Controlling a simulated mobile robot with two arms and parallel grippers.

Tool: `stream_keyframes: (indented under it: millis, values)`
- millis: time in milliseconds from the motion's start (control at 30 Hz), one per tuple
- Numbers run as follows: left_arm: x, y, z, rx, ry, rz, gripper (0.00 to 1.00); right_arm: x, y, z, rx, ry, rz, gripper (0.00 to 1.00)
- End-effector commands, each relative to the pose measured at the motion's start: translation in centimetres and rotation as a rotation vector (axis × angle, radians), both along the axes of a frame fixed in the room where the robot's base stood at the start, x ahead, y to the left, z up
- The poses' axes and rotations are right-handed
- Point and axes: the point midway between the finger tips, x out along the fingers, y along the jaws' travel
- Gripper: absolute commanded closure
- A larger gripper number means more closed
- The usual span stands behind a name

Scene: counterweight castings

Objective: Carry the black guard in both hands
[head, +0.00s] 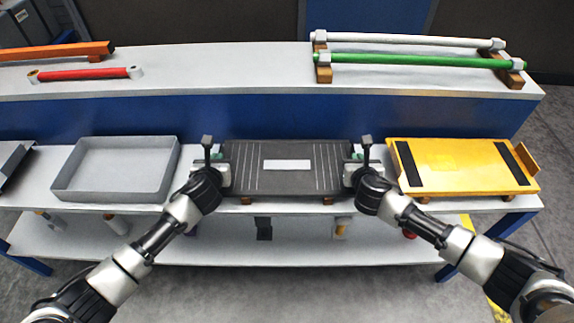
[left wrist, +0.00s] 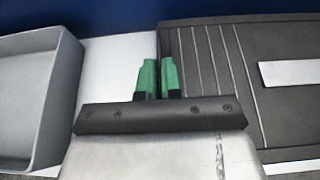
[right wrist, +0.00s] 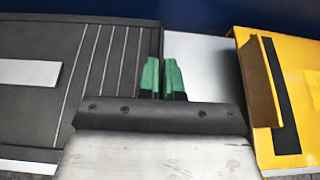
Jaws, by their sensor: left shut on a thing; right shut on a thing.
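The black guard (head: 286,180) is a dark flat panel with thin pale lines and a white label, in the middle of the bench in the head view. It seems to rest on small brown blocks. My left gripper (head: 222,152) is at its left edge and my right gripper (head: 354,152) at its right edge. In the left wrist view, the green fingertips of my left gripper (left wrist: 158,76) are close together at the edge of the guard (left wrist: 215,60). In the right wrist view, my right gripper (right wrist: 163,77) is likewise closed at the guard's other edge (right wrist: 100,65). The gripped edges are mostly hidden.
A grey tray (head: 165,185) stands left of the guard, and a yellow panel (head: 470,186) with black strips lies to the right. A raised back shelf (head: 220,70) holds a red rod (head: 85,73), an orange bar (head: 50,52), and white (head: 400,39) and green rods (head: 420,60).

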Motion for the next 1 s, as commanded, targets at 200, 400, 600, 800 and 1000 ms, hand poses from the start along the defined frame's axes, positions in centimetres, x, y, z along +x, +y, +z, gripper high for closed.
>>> stream_keyframes:
  millis: [200,400,600,800,1000]
  values:
    - [0.0,0.0,0.3,0.000,-0.002,0.001,1.00,0.1,-0.1,0.3,-0.001,-0.002,-0.002,1.00]
    - [0.1,0.0,1.3,0.000,-0.002,0.001,1.00,0.1,-0.1,1.3,-0.001,-0.002,-0.002,1.00]
    - [0.1,0.1,3.2,0.000,-0.003,0.001,1.00,0.1,-0.1,3.2,-0.001,-0.003,-0.002,1.00]
    - [0.1,0.1,4.9,0.000,-0.003,0.001,1.00,0.1,-0.1,4.9,-0.001,-0.003,-0.002,1.00]
    - [0.1,0.1,5.2,0.000,-0.003,0.001,1.00,0.1,-0.1,5.2,-0.001,-0.003,-0.002,1.00]
